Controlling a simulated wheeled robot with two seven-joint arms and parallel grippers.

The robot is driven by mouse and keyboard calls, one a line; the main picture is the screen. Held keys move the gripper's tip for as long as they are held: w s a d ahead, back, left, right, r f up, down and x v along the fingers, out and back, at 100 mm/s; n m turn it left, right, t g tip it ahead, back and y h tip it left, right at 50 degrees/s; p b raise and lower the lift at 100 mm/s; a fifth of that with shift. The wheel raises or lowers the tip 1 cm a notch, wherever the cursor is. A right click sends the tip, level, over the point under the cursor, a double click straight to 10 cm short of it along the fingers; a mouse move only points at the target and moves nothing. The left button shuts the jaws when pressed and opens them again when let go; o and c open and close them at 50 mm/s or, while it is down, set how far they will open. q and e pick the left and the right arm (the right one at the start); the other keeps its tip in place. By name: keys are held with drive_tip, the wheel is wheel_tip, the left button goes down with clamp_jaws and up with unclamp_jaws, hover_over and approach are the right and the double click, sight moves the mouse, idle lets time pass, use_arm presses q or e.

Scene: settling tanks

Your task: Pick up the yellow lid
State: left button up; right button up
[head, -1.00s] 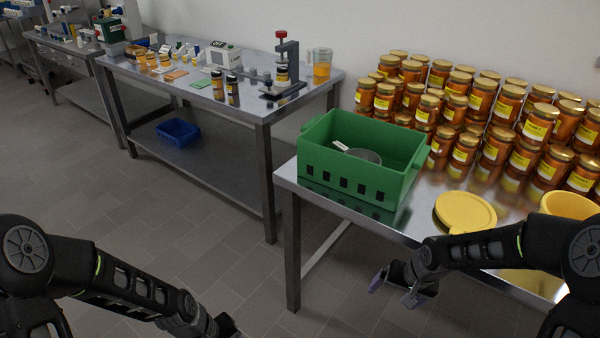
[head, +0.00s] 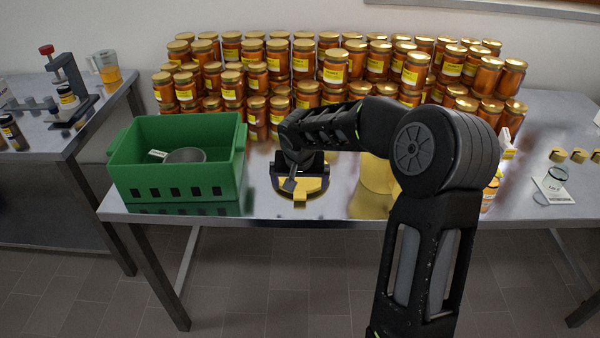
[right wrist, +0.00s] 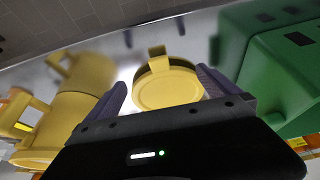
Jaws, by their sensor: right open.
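The yellow lid (head: 316,185) lies on the steel table (head: 262,206), to the right of the green crate. My right gripper (head: 300,180) is over it, pointing down, and hides much of it in the head view. In the right wrist view the round lid (right wrist: 166,88) with its tab shows between the two spread fingers of my right gripper (right wrist: 165,92). The gripper is open and holds nothing. I cannot tell the exact height of the fingers above the table. My left gripper is not in view.
A green crate (head: 225,190) holding a grey round item (head: 185,156) stands left of the lid. A yellow bucket (head: 370,180) stands close on the right, partly behind my arm. Many stacked honey jars (head: 334,68) line the back. The table's front edge is near.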

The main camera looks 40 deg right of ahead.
sight(300, 192)
drive_tip(key=shift+f, duration=0.15)
drive_tip(key=p+x, duration=0.1)
drive_tip(key=x, duration=0.3)
drive_tip(key=shift+w+f+p, duration=0.1)
drive_tip(key=shift+w+p, duration=0.05)
drive_tip(key=shift+p, duration=0.2)
drive_tip(key=shift+w+d+f, duration=0.15)
drive_tip(key=shift+f, duration=0.25)
drive_tip(key=shift+c, duration=0.4)
clamp_jaws()
idle(0.6)
